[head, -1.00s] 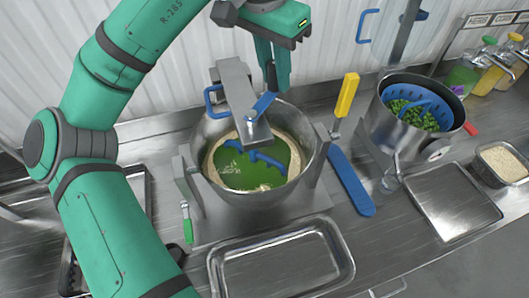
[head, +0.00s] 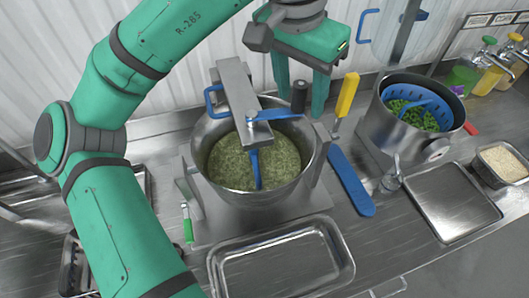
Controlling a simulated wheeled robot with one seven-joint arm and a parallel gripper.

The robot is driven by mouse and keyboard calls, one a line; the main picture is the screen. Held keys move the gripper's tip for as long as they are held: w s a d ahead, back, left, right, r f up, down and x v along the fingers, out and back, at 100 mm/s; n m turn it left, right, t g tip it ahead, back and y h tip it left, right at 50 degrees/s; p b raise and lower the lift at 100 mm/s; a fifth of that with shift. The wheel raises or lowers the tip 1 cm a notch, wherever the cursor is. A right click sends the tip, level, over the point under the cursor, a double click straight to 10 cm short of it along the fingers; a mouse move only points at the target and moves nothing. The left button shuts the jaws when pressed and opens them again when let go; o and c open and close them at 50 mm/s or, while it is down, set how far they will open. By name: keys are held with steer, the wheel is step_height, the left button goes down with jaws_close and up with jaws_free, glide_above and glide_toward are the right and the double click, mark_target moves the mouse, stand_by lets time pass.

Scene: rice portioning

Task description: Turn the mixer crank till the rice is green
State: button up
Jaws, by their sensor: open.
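The steel mixer bowl (head: 197,165) holds rice (head: 232,162) of a fairly even, dull grey-green colour, with lighter flecks. A blue paddle (head: 255,168) reaches down into it from the steel bridge (head: 236,98) across the bowl. The blue crank arm (head: 279,115) on top of the bridge points right and ends in an upright black knob (head: 299,98). My gripper (head: 300,101) is open, its green fingers pointing down on either side of the knob at the bowl's back right rim. I cannot tell whether a finger touches the knob.
A pot (head: 385,137) with a blue strainer of green pieces stands farther right. An empty tray (head: 283,275) sits in front, another (head: 452,204) at right.

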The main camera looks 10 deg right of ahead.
steer(key=shift+r, duration=0.1)
steer(key=shift+w+d+v, duration=0.2)
steer(key=shift+d+v, duration=0.05)
steer(key=shift+v, duration=1.2)
steer(key=shift+w+d+v, duration=0.2)
steer(key=shift+v, duration=1.25)
steer(key=shift+w+d+v, duration=0.2)
steer(key=shift+d+v, duration=0.05)
steer(key=shift+v, duration=1.2)
steer(key=shift+r, duration=0.15)
